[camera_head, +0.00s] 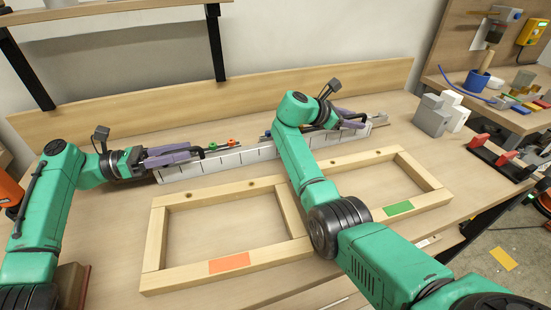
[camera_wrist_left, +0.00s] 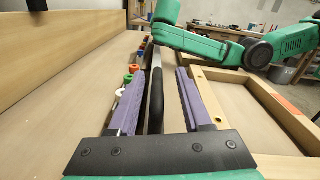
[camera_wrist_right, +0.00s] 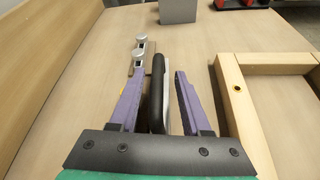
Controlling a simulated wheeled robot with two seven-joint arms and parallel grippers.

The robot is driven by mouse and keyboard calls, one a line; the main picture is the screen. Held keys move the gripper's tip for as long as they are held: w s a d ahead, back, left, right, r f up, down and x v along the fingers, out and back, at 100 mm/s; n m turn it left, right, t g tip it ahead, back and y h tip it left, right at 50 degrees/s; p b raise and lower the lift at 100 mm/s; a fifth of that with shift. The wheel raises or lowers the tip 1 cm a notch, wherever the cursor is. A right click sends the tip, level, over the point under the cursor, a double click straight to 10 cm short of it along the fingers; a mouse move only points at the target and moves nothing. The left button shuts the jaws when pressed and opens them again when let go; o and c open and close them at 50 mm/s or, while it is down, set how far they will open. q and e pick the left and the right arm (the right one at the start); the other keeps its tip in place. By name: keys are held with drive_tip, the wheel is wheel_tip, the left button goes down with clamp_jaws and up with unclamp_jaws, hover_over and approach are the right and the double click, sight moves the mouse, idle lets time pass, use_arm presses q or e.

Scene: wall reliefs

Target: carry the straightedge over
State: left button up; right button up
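The straightedge (camera_head: 215,163) is a long pale metal bar with dark tick marks, lying on the bench behind the wooden frame. My left gripper (camera_head: 183,151) is at its left end, and my right gripper (camera_head: 353,119) is at its right end. In the left wrist view a black handle (camera_wrist_left: 156,90) of the bar lies between the spread purple fingers, with gaps beside it. In the right wrist view the other black handle (camera_wrist_right: 155,95) lies between open fingers, also with gaps. My right arm hides part of the bar in the head view.
A wooden frame (camera_head: 157,240) with an orange patch (camera_head: 229,263) and a green patch (camera_head: 398,208) lies in front. Small coloured knobs (camera_wrist_left: 128,78) stand behind the bar. Grey blocks (camera_head: 432,117) and a red-and-black holder (camera_head: 499,158) are to the right. A backboard (camera_head: 150,107) runs behind.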

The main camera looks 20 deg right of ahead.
use_arm(q)
drive_tip(key=shift+w+a, duration=0.1)
drive_tip(key=shift+a, duration=0.05)
drive_tip(key=a, duration=0.7)
drive_tip(key=shift+a, duration=0.15)
use_arm(e)
drive_tip(key=v, duration=1.1)
drive_tip(key=shift+a+r, duration=0.1)
drive_tip(key=shift+a, duration=0.2)
drive_tip(key=shift+a+r, duration=0.1)
drive_tip(key=shift+a, duration=0.1)
